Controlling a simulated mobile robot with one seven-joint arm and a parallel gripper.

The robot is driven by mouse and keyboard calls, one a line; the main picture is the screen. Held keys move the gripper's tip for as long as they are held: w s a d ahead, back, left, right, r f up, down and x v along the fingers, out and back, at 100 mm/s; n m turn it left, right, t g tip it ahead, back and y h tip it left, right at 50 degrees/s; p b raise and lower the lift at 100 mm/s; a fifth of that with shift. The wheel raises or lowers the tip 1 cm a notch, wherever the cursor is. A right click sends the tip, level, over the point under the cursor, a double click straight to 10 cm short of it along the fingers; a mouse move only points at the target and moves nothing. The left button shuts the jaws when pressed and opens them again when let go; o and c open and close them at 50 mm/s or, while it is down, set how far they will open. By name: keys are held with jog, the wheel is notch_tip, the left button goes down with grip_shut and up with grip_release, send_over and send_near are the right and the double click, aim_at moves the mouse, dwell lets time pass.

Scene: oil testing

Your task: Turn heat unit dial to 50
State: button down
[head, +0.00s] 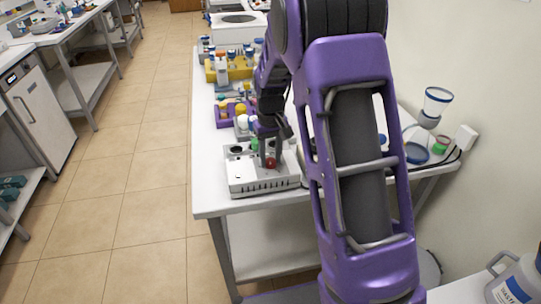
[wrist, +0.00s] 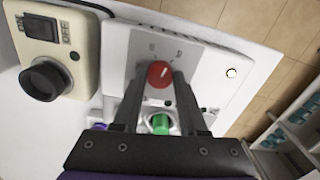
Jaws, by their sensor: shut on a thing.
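The heat unit is a low white box (head: 262,184) near the front edge of the white table. Its round red dial (head: 270,163) also shows in the wrist view (wrist: 159,74), on a grey panel with small markings. My gripper (head: 270,156) points down at the unit. In the wrist view its two dark fingers (wrist: 157,80) stand on either side of the red dial and are shut on it. The dial's exact setting is too small to read. A green-topped item (wrist: 160,124) sits in a round opening of the unit, between my fingers and palm.
A beige device with a black knob (wrist: 46,80) stands close beside the unit in the wrist view. Behind the unit are a purple rack (head: 224,115) and a yellow rack (head: 238,70). A glass funnel vessel (head: 435,103) stands at right. The floor at left is clear.

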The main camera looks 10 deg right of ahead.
aim_at(270, 161)
jog(key=shift+m, duration=1.7)
jog(key=shift+c, duration=2.2)
grip_release()
notch_tip(270, 161, up, 18)
jog(key=shift+f, duration=0.25)
